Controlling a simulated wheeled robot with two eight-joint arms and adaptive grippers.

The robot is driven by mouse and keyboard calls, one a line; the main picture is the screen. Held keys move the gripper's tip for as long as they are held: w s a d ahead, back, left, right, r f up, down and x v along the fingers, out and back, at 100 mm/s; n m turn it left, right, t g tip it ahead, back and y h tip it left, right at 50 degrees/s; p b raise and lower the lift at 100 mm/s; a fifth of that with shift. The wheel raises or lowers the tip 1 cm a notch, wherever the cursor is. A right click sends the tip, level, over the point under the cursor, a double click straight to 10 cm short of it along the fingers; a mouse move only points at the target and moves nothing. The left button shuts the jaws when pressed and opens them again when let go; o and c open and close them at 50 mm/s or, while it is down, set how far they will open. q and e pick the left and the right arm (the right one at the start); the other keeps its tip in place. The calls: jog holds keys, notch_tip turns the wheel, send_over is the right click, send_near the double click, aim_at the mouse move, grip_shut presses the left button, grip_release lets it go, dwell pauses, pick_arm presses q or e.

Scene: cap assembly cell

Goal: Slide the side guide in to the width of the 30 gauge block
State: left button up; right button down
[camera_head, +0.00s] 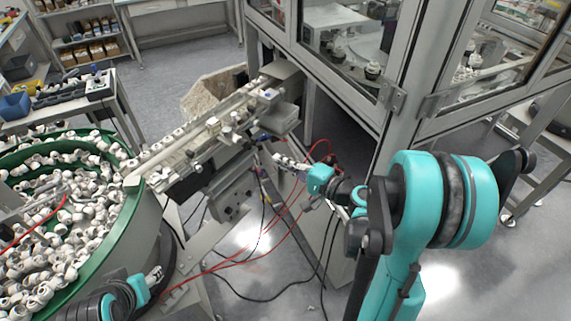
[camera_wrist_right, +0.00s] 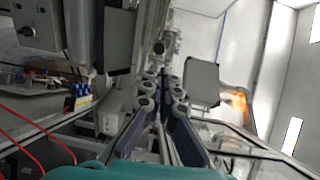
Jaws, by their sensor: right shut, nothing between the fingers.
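The linear feeder track (camera_head: 190,143) runs diagonally from the green-rimmed bowl up to the machine cabinet, with white caps along it and small clamps and knobs on its side. I cannot single out the side guide among these rails, nor make out the 30 gauge block. My right gripper (camera_head: 281,160) is shut and empty, in front of and below the track's cabinet end, apart from it. In the right wrist view its fingers (camera_wrist_right: 160,92) are close together with nothing between them. Part of my left gripper (camera_head: 155,275) shows low beside the bowl; its fingers are unclear.
The bowl (camera_head: 126,222), full of white caps, fills the lower left. The cabinet frame (camera_head: 395,85) stands close on the right. Red and black cables (camera_head: 262,235) hang below the track. A cart (camera_head: 122,97) with dark parts stands at the back left.

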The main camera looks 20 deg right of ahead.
aim_at(246, 144)
jog(key=b+x, duration=0.1)
jog(key=x, duration=0.9)
jog(key=shift+a, duration=0.1)
jog(key=x, duration=0.2)
jog(key=shift+w+a+b, duration=0.2)
jog(key=shift+w+b, duration=0.1)
jog(key=shift+w, duration=0.05)
jog(key=shift+d+r, duration=0.1)
jog(key=shift+r, duration=0.1)
jog(key=shift+s, duration=0.1)
